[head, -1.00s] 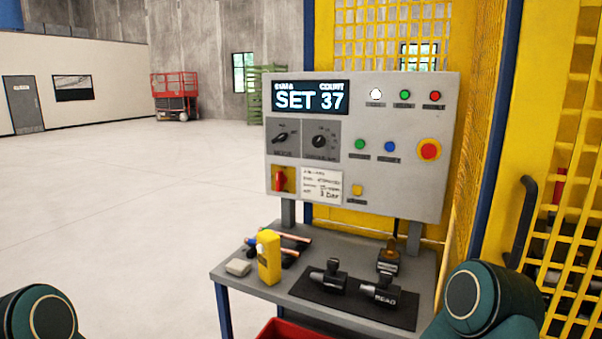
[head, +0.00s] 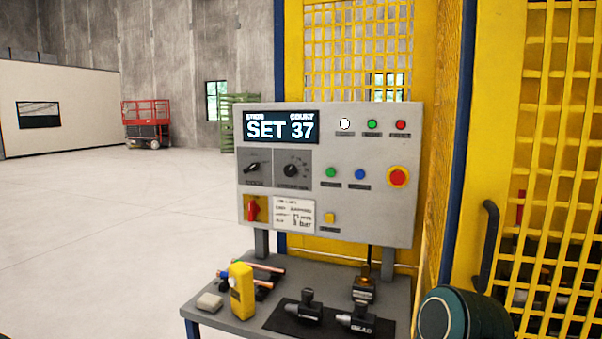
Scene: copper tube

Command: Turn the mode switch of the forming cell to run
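The forming cell's control panel (head: 330,150) is a grey box on posts above a small table. Its display (head: 281,126) reads "SET 37". The mode switch appears to be the left black knob (head: 254,168) on a dark plate under the display; its lettering is too small to read surely. A second black knob (head: 292,170) sits to its right. A red rotary switch on yellow (head: 252,209) is below. Neither gripper is in view; only a rounded dark green part of my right arm shows at the lower right, apart from the panel.
The grey table (head: 200,312) below the panel holds a yellow device (head: 241,291), a pale block (head: 209,301), copper tubes (head: 264,265) and black tooling (head: 358,319). Yellow mesh guarding (head: 560,130) stands behind and right. Open floor (head: 100,230) lies left.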

